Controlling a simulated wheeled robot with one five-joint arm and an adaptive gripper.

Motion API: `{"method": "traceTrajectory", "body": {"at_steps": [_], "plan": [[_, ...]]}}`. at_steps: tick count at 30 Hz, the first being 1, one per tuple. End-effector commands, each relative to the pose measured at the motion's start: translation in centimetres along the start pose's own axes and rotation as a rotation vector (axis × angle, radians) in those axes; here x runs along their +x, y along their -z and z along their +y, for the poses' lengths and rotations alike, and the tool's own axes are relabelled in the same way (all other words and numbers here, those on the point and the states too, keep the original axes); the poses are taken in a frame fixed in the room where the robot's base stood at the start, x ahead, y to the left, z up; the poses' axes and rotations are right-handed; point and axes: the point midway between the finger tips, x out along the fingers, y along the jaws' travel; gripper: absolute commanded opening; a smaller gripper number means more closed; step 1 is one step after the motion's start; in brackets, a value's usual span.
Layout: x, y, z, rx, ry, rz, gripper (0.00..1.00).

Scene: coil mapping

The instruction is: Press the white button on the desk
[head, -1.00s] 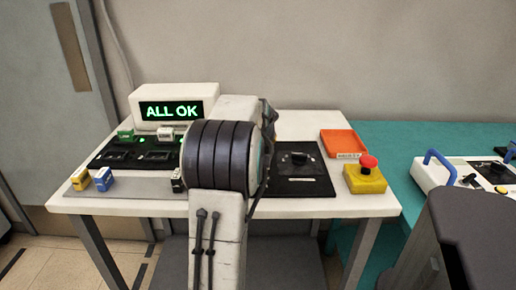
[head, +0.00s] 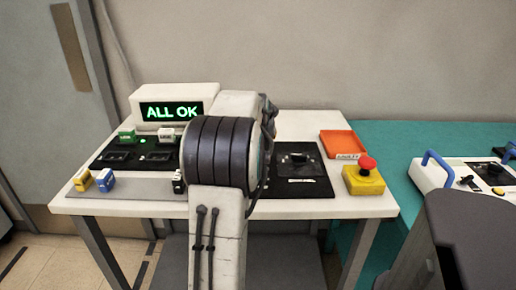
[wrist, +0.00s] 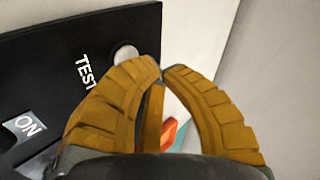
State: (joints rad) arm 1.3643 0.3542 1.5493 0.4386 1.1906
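The round whitish button (wrist: 125,53) sits at the edge of a black panel (wrist: 50,75) beside the word TEST in the wrist view. My gripper (wrist: 162,69) has yellow ribbed fingers with their tips together. Nothing shows between the tips. The tips appear just right of and below the button in the picture; I cannot tell how high they are above it. In the head view, my arm hides the gripper and the button is not seen. The white desk (head: 375,206) holds black panels.
A display (head: 172,109) reads ALL OK. A yellow box with a red knob (head: 367,163) and an orange tray (head: 342,142) stand at the desk's right. Small coloured blocks (head: 104,181) sit at the left. A grey ON switch (wrist: 26,126) shows in the wrist view.

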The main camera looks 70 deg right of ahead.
Motion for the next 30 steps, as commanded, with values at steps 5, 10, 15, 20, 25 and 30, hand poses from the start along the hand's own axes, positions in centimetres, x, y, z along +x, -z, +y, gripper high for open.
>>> {"method": "traceTrajectory", "body": {"at_steps": [5,10,15,20,25,30], "plan": [[-0.9,0.3,-0.8,0.000,0.001,0.000,0.00],[-1.9,0.7,-1.9,0.000,0.001,0.000,0.00],[-3.0,1.1,-2.8,0.000,0.001,0.000,0.00],[-3.4,1.3,-3.3,0.000,0.001,0.000,0.00],[-3.4,1.3,-3.2,0.000,0.000,0.000,0.00],[-3.4,1.3,-3.2,0.000,0.000,0.000,0.00]]}}
